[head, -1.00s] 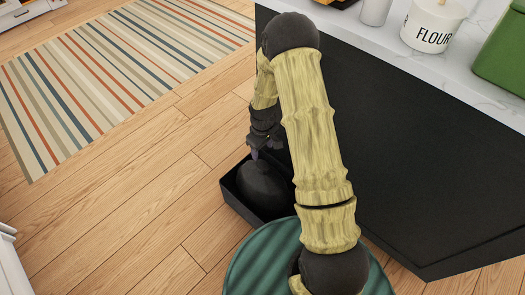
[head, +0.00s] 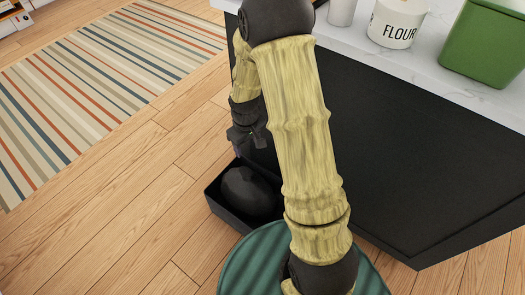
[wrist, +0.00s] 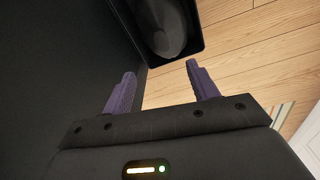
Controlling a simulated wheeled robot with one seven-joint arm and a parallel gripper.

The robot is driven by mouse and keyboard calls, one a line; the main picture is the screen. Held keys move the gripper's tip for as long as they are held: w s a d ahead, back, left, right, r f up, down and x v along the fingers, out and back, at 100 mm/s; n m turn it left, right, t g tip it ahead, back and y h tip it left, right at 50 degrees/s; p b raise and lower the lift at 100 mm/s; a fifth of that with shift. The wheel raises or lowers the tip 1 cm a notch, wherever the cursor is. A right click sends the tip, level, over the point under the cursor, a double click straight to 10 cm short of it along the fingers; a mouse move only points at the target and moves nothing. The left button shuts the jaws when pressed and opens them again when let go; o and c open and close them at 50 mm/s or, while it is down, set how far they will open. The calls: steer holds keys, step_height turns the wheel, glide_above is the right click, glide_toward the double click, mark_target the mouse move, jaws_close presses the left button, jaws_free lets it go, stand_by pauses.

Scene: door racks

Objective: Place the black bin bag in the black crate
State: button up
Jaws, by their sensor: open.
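The black bin bag (head: 248,190) is a dark rounded lump lying inside the black crate (head: 213,198) on the wooden floor. In the wrist view the bag (wrist: 163,27) shows at the top, within the walls of the crate (wrist: 199,25). My gripper (wrist: 160,88) is open, its two purple fingers apart with nothing between them. In the head view it is partly hidden, above the crate's far side and apart from the bag. My arm covers part of the scene to the right of the crate.
A dark counter (head: 410,160) stands right beside the crate. On its pale top are a flour canister (head: 397,24), a white cup (head: 341,11) and a green container (head: 485,45). A striped rug (head: 95,90) lies at the upper left. The wooden floor left of the crate is clear.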

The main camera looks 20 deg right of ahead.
steer(key=s+r+m+t, duration=0.1)
steer(key=s+r+m, duration=0.3)
steer(key=s+r, duration=0.9)
steer(key=shift+s+d+r+m+t, duration=0.15)
steer(key=shift+s+d+m+t, duration=0.15)
steer(key=shift+s+t, duration=0.1)
